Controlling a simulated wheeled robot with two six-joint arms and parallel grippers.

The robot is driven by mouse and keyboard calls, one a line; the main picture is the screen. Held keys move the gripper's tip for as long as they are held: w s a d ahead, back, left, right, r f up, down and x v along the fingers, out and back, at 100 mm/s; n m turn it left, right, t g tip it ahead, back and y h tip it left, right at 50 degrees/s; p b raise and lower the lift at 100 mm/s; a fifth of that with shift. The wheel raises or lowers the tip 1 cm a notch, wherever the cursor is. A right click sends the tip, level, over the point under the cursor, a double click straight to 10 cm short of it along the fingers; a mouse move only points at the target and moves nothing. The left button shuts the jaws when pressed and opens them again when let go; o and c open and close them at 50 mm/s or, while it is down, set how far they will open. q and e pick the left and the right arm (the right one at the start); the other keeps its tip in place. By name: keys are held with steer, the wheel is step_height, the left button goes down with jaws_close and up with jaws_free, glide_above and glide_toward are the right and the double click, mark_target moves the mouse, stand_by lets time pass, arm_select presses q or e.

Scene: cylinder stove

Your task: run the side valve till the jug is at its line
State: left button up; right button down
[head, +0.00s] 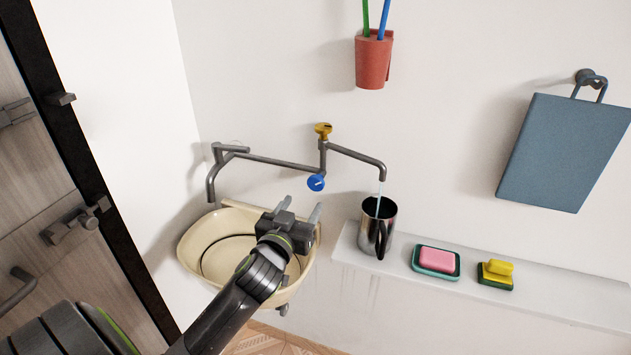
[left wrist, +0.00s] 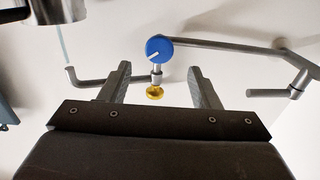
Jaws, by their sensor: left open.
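A steel jug (head: 378,228) stands upright on the white shelf under the right spout (head: 382,172), its handle towards me. A thin stream of water (head: 379,190) falls from that spout into the jug. The water level and the line cannot be made out. The wall pipe carries a yellow valve knob (head: 323,129) on top and a blue valve knob (head: 316,182) with a white mark below. My left gripper (head: 298,208) is open and empty, below the blue knob. In the left wrist view the blue knob (left wrist: 159,48) shows between and beyond the fingers, apart from them. My right gripper is not in view.
A cream basin (head: 190,250) hangs below the left spout (head: 211,185), under my left gripper. The shelf (head: 550,302) also bears a pink soap in a dish (head: 436,260) and a yellow and green sponge (head: 496,273). A red cup (head: 373,62) and a blue-grey board (head: 565,150) hang on the wall.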

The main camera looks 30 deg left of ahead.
mark_target(315, 186)
arm_select(q)
steer(key=x, duration=0.5)
steer(key=shift+d+r+p, duration=0.1)
steer(key=shift+r+p, duration=0.05)
steer(key=shift+p, duration=0.25)
steer(key=x, duration=0.3)
steer(key=shift+w+p, duration=0.15)
steer(key=shift+p, duration=0.15)
steer(key=shift+w+a, duration=0.2)
steer(key=shift+w, duration=0.45)
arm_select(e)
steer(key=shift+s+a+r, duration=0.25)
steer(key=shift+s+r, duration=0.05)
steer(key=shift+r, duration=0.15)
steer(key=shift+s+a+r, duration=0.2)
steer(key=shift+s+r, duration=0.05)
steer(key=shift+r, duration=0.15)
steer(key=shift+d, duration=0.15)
arm_select(q)
steer(key=c, duration=0.9)
